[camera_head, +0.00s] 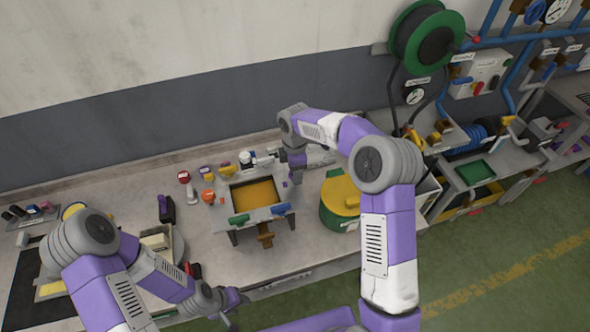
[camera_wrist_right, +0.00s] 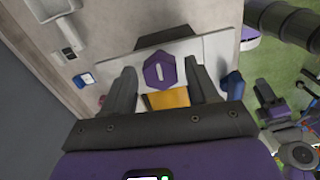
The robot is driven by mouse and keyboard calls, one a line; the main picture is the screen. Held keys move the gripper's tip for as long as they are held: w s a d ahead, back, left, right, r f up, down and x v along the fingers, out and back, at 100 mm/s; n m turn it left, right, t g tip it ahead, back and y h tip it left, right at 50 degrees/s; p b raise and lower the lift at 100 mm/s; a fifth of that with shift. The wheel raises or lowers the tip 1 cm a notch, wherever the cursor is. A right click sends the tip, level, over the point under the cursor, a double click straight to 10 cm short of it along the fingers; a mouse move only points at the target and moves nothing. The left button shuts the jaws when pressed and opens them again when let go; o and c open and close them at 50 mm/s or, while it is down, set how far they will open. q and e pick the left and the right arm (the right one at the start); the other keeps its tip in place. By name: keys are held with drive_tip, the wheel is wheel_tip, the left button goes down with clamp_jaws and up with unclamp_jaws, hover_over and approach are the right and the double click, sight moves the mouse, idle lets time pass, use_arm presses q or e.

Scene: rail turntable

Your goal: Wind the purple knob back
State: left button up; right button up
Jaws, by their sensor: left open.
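The purple knob (camera_wrist_right: 160,69) shows in the right wrist view as a six-sided piece with a pale slot, on a light grey plate (camera_wrist_right: 120,56). My right gripper (camera_wrist_right: 159,80) is open, with one dark finger on each side of the knob; I cannot tell whether either finger touches it. In the head view my right arm hides most of that area, and I cannot make out the knob with certainty. My left gripper (camera_head: 236,298) is open at the table's front edge, low in the picture, away from the knob.
An orange-filled tray on legs (camera_head: 233,203) stands mid-table. A green drum with a yellow top (camera_head: 335,215) is to its right. Small coloured buttons (camera_head: 184,177) and a dark purple-topped piece (camera_head: 166,208) lie left. A hose reel (camera_head: 395,40) hangs on the wall.

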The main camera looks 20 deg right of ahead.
wheel_tip(320, 180, up, 8)
drive_tip(key=shift+f+b, duration=0.2)
drive_tip(key=shift+b, duration=0.15)
idle(0.4)
drive_tip(key=shift+s+f, duration=0.1)
